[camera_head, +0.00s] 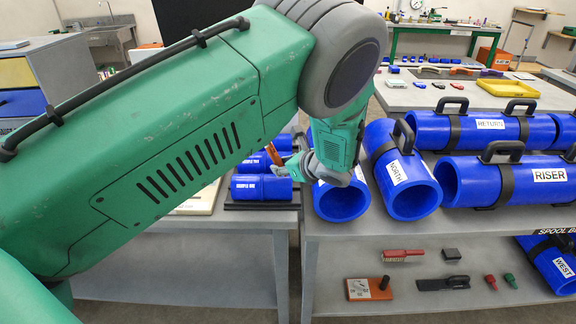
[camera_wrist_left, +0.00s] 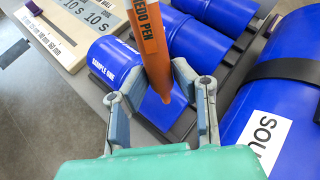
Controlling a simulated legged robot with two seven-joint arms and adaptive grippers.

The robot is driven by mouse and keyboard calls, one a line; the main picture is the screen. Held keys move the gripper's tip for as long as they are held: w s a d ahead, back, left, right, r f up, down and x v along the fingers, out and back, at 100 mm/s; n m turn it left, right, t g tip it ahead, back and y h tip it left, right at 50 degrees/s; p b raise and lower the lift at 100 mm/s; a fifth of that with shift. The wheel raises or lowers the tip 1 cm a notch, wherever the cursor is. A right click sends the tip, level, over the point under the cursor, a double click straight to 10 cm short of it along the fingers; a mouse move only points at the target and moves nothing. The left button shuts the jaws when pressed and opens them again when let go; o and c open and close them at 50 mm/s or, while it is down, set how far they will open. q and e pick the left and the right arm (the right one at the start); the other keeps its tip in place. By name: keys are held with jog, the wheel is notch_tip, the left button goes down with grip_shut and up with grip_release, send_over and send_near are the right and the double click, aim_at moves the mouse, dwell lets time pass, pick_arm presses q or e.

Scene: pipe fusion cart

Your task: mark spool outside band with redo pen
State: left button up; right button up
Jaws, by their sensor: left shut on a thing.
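My left gripper (camera_head: 300,160) is shut on the orange redo pen (camera_head: 272,154), left of the south spool. The left wrist view shows the pen (camera_wrist_left: 152,50) between the fingers (camera_wrist_left: 160,100), its pointed end toward the palm. The blue south spool (camera_head: 342,204) is partly hidden by my left wrist; its label (camera_wrist_left: 267,140) shows partly in the wrist view. The north spool (camera_head: 410,192) lies to its right. The return spool (camera_head: 430,130) and riser spool (camera_head: 530,190) lie further right, with black handled bands around them. My right gripper is out of view.
Blue sample cylinders (camera_head: 260,188) lie on the left bench, just below the pen in the wrist view. A yellow tray (camera_head: 507,88) sits behind.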

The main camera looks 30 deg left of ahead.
pick_arm(q)
jog(key=shift+a+f, duration=0.35)
jog(key=shift+a, duration=0.35)
jog(key=shift+d, duration=0.55)
jog(key=shift+d+r+b, duration=0.1)
jog(key=shift+d+b, duration=0.2)
jog(key=shift+d, duration=0.45)
jog(key=shift+a, duration=0.4)
jog(key=shift+s+a+f, duration=0.15)
jog(key=shift+a+f, duration=0.2)
jog(key=shift+a, duration=0.2)
jog(key=shift+d+r, duration=0.1)
jog(key=shift+d, duration=0.6)
jog(key=shift+a, duration=0.35)
jog(key=shift+r, duration=0.2)
jog(key=shift+r+p, duration=0.85)
jog(key=shift+r, duration=0.55)
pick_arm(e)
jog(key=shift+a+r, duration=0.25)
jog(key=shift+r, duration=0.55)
